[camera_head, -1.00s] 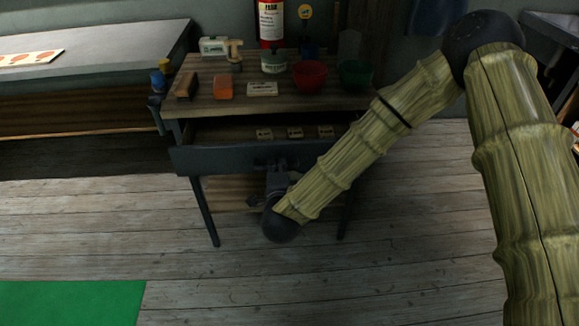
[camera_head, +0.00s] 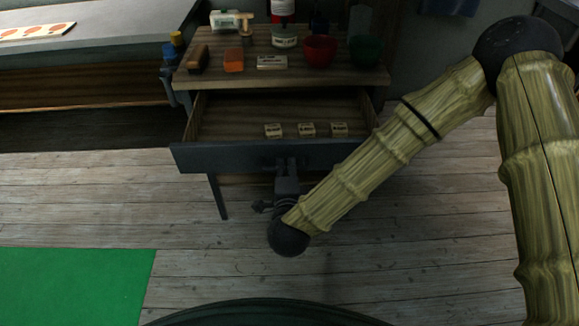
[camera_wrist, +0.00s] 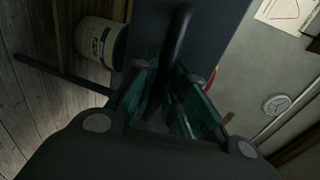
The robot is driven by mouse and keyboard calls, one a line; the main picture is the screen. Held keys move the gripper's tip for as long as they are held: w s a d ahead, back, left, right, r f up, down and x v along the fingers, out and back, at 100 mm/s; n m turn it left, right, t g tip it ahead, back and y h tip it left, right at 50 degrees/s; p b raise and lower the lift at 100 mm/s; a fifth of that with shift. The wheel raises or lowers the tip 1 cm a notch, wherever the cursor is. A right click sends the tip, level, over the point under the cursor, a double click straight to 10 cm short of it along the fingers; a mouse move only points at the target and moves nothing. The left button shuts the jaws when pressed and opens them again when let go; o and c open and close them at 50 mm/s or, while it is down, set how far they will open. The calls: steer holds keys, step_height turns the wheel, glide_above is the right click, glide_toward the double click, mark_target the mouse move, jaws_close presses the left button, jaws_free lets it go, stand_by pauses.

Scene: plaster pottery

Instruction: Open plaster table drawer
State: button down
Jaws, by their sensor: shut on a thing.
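The plaster table (camera_head: 375,77) has a wooden top and dark legs. Its drawer (camera_head: 215,157) is pulled well out, with a dark front and a wooden inside that holds several small labelled blocks (camera_head: 306,129). My gripper (camera_head: 285,170) is at the middle of the drawer front. In the wrist view the gripper (camera_wrist: 160,105) has its greenish fingers around the dark bar handle (camera_wrist: 178,50) of the drawer, shut on it. The exact finger contact is dim and partly hidden.
On the tabletop stand a red bowl (camera_head: 320,49), a green bowl (camera_head: 365,50), an orange block (camera_head: 234,61) and a brush (camera_head: 198,58). A grey bench (camera_head: 110,40) is at the left. A green mat (camera_head: 75,285) lies on the open wooden floor.

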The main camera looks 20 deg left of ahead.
steer(key=c, duration=1.5)
jaws_free()
steer(key=shift+o, duration=0.2)
steer(key=v, duration=1.2)
